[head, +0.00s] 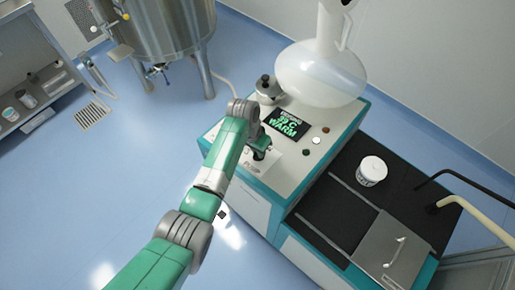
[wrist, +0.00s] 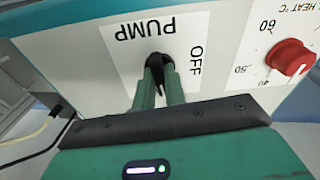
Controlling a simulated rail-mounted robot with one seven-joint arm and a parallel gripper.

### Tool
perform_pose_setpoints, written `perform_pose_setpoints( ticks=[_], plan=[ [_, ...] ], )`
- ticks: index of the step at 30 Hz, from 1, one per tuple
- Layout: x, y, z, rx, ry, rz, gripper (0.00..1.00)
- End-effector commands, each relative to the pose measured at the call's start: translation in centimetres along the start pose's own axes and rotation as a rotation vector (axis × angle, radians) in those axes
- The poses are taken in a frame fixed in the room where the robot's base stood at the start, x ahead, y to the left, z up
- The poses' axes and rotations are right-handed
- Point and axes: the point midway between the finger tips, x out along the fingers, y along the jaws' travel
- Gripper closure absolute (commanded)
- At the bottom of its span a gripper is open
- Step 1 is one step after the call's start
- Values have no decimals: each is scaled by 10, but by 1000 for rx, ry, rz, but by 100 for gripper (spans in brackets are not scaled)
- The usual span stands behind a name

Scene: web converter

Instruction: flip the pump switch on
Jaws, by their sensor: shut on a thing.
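The white PUMP label plate (wrist: 122,62) is on the machine's panel, upside down in the wrist view, with the word OFF to the right of my fingers. My gripper (wrist: 158,66) is shut on the pump switch, at the middle of this plate. In the head view my gripper (head: 261,154) reaches down to the front part of the panel, by the PUMP plate (head: 252,170).
A red heat knob (wrist: 289,57) sits beside the plate. On the panel are a WARM display (head: 286,124), small buttons (head: 317,140) and a big glass flask (head: 320,72). A white tub (head: 371,171) stands on the dark top (head: 335,215) at right. A steel tank (head: 160,35) stands behind.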

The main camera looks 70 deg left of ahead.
Motion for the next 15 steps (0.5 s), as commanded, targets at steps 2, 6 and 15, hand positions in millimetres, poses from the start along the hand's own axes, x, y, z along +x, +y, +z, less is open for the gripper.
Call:
perform_pose_setpoints(
  ticks=[2, 6, 15],
  plan=[
    [-1, 0, 0, 33, 0, 4, 100],
    [-1, 0, 0, 80, 0, 8, 100],
    [0, 0, 0, 118, 1, 12, 100]
  ],
)
